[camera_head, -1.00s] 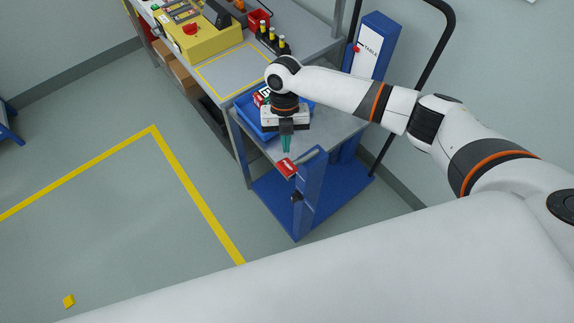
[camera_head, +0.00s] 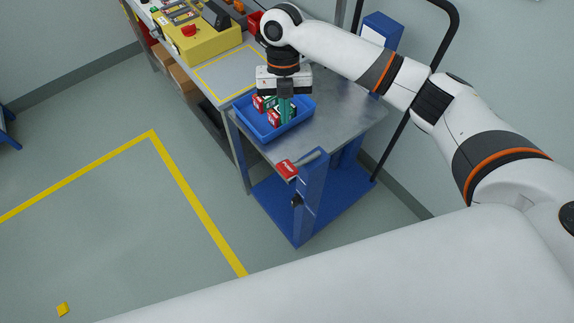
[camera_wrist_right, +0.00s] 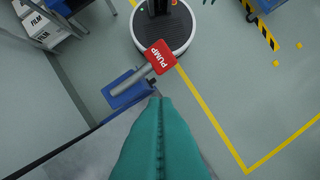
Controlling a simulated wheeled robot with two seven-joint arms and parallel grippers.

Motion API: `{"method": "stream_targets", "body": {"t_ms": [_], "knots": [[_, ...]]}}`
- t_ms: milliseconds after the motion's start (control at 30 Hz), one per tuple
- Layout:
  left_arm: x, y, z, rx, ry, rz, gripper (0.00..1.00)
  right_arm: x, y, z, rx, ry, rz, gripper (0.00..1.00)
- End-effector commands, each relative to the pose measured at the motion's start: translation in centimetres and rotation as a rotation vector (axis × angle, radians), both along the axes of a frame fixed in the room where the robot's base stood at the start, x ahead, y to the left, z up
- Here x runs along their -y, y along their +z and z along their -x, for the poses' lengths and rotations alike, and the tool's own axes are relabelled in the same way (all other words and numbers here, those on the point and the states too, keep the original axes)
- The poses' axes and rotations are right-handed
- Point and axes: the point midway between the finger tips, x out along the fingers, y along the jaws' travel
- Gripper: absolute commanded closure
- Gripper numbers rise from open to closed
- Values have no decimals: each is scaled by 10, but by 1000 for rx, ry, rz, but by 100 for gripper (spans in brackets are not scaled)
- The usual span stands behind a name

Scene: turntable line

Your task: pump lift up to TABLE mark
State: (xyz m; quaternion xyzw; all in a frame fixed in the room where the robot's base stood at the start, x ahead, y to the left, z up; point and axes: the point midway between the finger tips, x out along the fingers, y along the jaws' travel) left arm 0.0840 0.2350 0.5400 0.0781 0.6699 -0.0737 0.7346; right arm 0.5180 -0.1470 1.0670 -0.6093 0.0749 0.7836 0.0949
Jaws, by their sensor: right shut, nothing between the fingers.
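The lift has a grey metal top (camera_head: 345,108) on a blue base (camera_head: 265,186). Its red pump pad (camera_head: 286,170) sits on a lever at the blue front post (camera_head: 310,200); the pad reads PUMP in the right wrist view (camera_wrist_right: 160,57). The blue rear column (camera_head: 384,29) carries a white label (camera_head: 372,37), largely hidden by my right arm, so the TABLE mark and pointer cannot be read. My right gripper (camera_head: 286,122), with green fingers, is shut and empty, above the blue bin and apart from the pump pad. My left gripper is out of view.
A blue bin (camera_head: 257,128) with several red and green boxes stands on the lift top. A bench with a yellow-outlined area (camera_head: 228,72) and a yellow machine (camera_head: 203,42) adjoins it. A black push handle (camera_head: 405,120) rises behind.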

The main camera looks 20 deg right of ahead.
Motion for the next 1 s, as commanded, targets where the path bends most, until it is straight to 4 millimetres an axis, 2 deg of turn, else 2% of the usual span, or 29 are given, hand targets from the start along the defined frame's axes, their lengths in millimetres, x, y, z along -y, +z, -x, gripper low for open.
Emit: {"method": "stream_targets", "body": {"t_ms": [233,367,567,1000], "knots": [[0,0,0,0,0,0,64,0,0,0,0,-7,2,100],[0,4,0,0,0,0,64,0,0,1,-5,-82,20,100],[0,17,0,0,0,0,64,-1,0,5,-26,-410,102,100],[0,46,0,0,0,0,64,-5,-5,17,-81,-1334,331,100]]}}
